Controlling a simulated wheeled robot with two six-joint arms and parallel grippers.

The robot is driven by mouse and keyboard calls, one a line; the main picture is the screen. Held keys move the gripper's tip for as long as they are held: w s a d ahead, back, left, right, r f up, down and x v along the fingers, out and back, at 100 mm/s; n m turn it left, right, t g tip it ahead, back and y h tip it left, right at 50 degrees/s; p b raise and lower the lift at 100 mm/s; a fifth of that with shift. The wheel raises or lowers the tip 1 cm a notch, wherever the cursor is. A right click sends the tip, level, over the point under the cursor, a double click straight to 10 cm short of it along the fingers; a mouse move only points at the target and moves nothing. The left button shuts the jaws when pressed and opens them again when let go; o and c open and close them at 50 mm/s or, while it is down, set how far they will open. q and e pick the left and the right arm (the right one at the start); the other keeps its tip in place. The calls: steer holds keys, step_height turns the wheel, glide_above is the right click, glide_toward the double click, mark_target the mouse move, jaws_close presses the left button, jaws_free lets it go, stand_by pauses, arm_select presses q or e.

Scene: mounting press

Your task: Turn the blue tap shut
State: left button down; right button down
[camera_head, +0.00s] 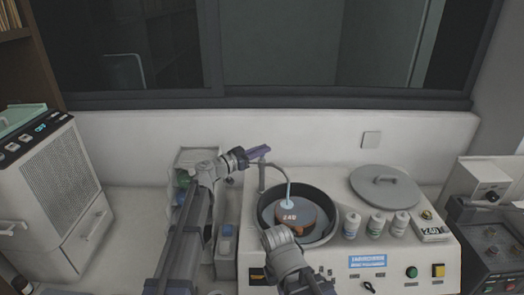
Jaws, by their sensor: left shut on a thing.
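The blue tap (260,151) shows as a blue-purple handle at the top of a thin grey pipe behind the round basin. My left gripper (246,156) reaches it from the left and is shut on it; its fingertips are hard to tell apart from the handle. A pale blue stream of water (287,183) arcs from the pipe down into the basin (333,212). My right gripper (278,238) is at the basin's front edge, close to a brown disc marked with digits (295,216). Its fingers are hidden or too small to read.
A grey round lid (385,187) lies right of the basin, with several white bottles (376,224) in front of it. A control panel (411,272) with buttons fronts the machine. A white machine (50,190) stands far left. A wall and window close off the back.

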arm_select(q)
steer(key=m+g+h, duration=0.1)
steer(key=g, duration=0.1)
steer(key=m+g+h, duration=0.1)
steer(key=g, duration=0.1)
steer(key=m+g+h, duration=0.1)
steer(key=m, duration=0.1)
steer(key=shift+w+a+g, duration=0.1)
steer(key=shift+w+g, duration=0.2)
steer(key=shift+g, duration=0.1)
steer(key=shift+s+m+g+h, duration=0.15)
steer(key=shift+m+g+h, duration=0.15)
steer(key=shift+m+g, duration=1.65)
steer(key=shift+s+g, duration=0.1)
steer(key=shift+g, duration=0.65)
steer(key=c, duration=0.9)
jaws_free()
steer(key=shift+r, duration=0.15)
step_height(320, 180, up, 10)
steer(key=p, duration=1)
